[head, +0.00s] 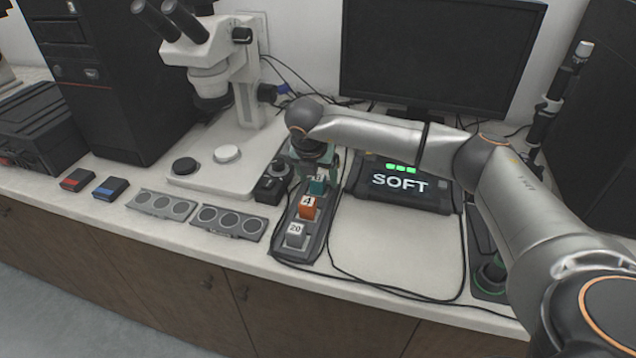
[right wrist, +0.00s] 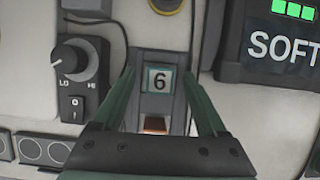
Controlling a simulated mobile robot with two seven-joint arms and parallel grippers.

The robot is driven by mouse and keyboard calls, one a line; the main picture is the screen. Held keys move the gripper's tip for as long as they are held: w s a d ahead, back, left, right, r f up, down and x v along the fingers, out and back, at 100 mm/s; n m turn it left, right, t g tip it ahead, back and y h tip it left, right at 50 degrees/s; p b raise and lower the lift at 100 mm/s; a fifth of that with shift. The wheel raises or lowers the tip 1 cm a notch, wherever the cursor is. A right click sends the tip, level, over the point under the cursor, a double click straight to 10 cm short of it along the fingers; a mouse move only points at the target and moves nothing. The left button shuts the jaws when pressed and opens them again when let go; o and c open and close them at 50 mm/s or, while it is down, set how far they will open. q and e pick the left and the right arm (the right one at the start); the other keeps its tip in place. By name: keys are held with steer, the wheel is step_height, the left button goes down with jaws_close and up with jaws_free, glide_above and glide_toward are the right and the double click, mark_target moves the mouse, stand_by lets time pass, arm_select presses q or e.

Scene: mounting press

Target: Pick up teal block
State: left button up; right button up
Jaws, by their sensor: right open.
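The teal block (head: 317,186) sits at the far end of a dark tray (head: 279,247), partly hidden under my right gripper in the head view. My left gripper is not in view.
An orange block (head: 307,208) and a grey block (head: 295,234) stand nearer in the same tray. A dial box (head: 272,185) is close on the left, a SOFT display box (head: 401,185) on the right. A microscope (head: 215,70) and a monitor (head: 437,50) stand behind.

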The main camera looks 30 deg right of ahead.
steer(key=shift+w+d+f, duration=0.15)
steer(key=shift+f, duration=0.3)
jaws_close()
stand_by(0.3)
